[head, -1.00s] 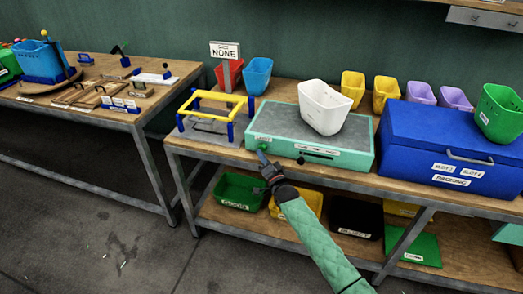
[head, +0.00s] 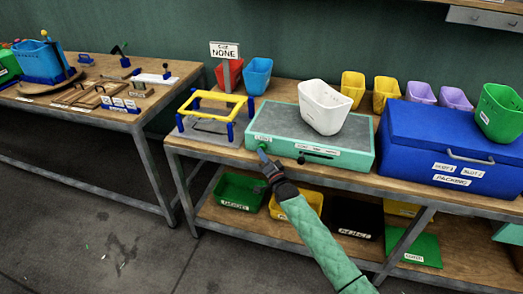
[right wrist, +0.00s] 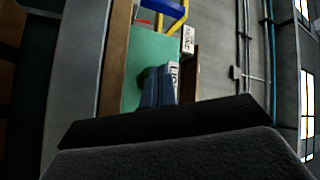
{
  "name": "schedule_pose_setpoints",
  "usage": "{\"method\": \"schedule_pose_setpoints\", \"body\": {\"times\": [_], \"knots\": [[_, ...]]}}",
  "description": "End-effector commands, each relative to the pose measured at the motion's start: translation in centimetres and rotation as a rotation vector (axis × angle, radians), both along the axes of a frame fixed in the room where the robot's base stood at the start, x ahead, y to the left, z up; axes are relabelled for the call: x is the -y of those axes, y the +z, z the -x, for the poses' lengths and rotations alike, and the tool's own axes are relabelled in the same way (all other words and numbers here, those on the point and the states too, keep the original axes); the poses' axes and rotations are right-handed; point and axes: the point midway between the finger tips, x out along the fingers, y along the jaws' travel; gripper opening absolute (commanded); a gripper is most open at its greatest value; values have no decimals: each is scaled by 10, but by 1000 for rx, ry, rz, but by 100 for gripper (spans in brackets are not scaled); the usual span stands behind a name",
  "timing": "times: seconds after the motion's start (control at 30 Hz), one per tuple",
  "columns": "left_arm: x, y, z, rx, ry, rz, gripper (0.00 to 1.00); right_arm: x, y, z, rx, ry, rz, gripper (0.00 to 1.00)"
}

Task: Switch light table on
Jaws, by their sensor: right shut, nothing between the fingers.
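The light table (head: 351,163) is a low teal box with a grey top, on the front part of the middle bench. Small white labels and a dark slot with a knob (head: 301,160) show on its front. My right gripper (head: 262,155) is shut and empty, its blue fingertips at the left end of that front. A small green spot shows just above the tips; I cannot tell whether they touch it. In the right wrist view the shut fingers (right wrist: 160,87) are against the teal face (right wrist: 138,65), beside a white label. My left gripper is out of view.
A white bin (head: 325,108) stands on the light table. A yellow frame (head: 215,97) is to its left and a blue packing box (head: 440,135) to its right. Open bins (head: 238,192) sit on the shelf below. Floor in front is clear.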

Motion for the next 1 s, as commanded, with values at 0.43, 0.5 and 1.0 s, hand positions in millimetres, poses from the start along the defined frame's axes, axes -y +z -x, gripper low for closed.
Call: {"method": "schedule_pose_setpoints", "body": {"times": [0.43, 0.5, 1.0], "knots": [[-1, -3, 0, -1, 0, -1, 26, 4, 4, -7, 6, -3, 0, 0], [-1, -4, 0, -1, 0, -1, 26, 4, 5, -8, 7, -4, 0, 0], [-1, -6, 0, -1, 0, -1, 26, 8, 7, -14, 10, -8, 0, 0]]}}
